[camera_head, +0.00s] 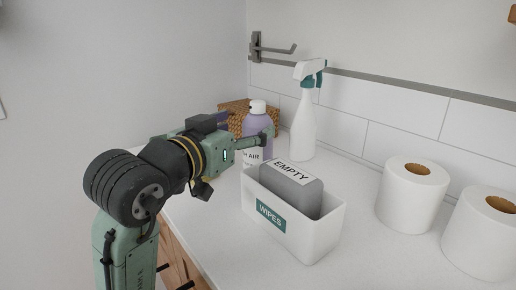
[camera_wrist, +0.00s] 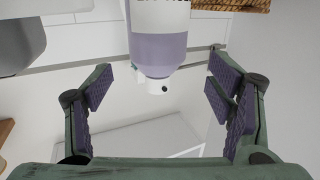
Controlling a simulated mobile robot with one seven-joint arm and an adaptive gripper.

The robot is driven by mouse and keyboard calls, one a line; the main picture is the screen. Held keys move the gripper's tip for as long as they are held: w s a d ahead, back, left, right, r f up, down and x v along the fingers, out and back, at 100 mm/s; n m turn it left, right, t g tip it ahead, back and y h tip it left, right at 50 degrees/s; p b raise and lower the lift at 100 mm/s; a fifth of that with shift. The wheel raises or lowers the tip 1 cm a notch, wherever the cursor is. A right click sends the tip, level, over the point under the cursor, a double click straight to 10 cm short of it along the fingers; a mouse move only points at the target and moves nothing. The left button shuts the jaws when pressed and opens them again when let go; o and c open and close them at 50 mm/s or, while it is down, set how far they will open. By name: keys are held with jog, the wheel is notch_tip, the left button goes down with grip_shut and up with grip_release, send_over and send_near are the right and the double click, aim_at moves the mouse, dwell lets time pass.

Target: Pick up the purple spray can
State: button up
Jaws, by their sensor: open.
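The purple spray can (camera_head: 259,121) stands upright on the white counter, with a white cap and a white label reading "AIR". My gripper (camera_head: 245,132) reaches it from the left in the head view, and one finger covers part of the can. In the wrist view the can (camera_wrist: 158,50) appears upside down, its cap towards the middle of the picture. There my gripper (camera_wrist: 160,88) is open, one finger on each side of the can, with visible gaps on both sides. The can's base is out of the wrist view and partly hidden in the head view.
A white bin (camera_head: 310,238) labelled "WIPES" holds a grey container (camera_head: 291,191) marked "EMPTY" close in front of the can. A white spray bottle (camera_head: 303,125) stands behind to the right. A wicker basket (camera_head: 232,106) is behind the can. Toilet rolls (camera_head: 411,200) stand right.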

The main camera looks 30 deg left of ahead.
aim_at(258, 123)
jog(key=w, duration=0.3)
jog(key=w+p, duration=0.1)
jog(key=w, duration=0.1)
jog(key=shift+w+f, duration=0.2)
jog(key=shift+f, duration=0.15)
grip_shut()
dwell(0.7)
